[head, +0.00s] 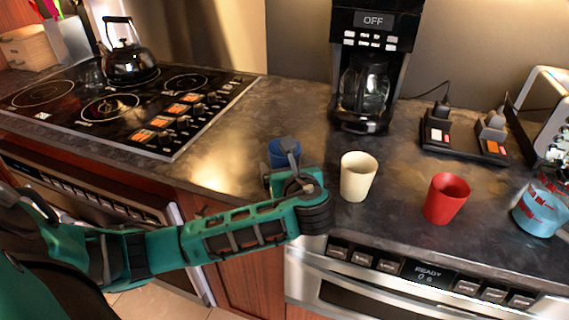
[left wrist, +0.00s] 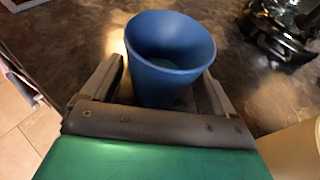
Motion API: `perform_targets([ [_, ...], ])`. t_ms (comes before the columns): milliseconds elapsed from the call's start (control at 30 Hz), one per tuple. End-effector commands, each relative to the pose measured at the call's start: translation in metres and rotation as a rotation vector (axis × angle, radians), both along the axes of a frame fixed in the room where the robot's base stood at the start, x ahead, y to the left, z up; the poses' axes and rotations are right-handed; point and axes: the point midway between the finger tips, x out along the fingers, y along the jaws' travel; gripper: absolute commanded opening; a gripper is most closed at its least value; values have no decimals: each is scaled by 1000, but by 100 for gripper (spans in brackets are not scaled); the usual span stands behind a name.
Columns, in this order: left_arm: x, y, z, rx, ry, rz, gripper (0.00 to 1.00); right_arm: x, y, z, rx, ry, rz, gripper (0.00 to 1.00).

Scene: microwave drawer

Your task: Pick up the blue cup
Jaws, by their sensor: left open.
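The blue cup (head: 283,150) stands upright on the dark counter, and my left wrist and gripper hide its lower part in the head view. In the left wrist view the blue cup (left wrist: 168,60) is between the two fingers of my left gripper (left wrist: 165,85), with its open rim toward the camera. One finger is on each side of the cup, and the jaws are open. I cannot tell whether either finger touches it. My left gripper (head: 284,160) also shows in the head view, partly hidden by the wrist. My right gripper is not in view.
A cream cup (head: 357,176) stands just right of my left wrist, with a red cup (head: 446,198) and a blue measuring jug (head: 541,207) farther right. A coffee maker (head: 372,60) stands behind. A stovetop (head: 130,105) with a kettle (head: 129,62) is at left.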

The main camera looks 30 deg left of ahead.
Motion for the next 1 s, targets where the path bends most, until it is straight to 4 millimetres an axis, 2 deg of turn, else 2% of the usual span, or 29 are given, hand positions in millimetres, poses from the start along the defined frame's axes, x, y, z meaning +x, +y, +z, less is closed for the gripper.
perform_targets([
  [100, 0, 0, 0, 0, 0, 0, 87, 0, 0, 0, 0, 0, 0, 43],
  [700, 0, -1, 0, 0, 0, -1, 30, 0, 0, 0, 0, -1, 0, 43],
  [1000, 0, -1, 3, 0, -2, -1, 30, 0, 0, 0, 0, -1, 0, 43],
])
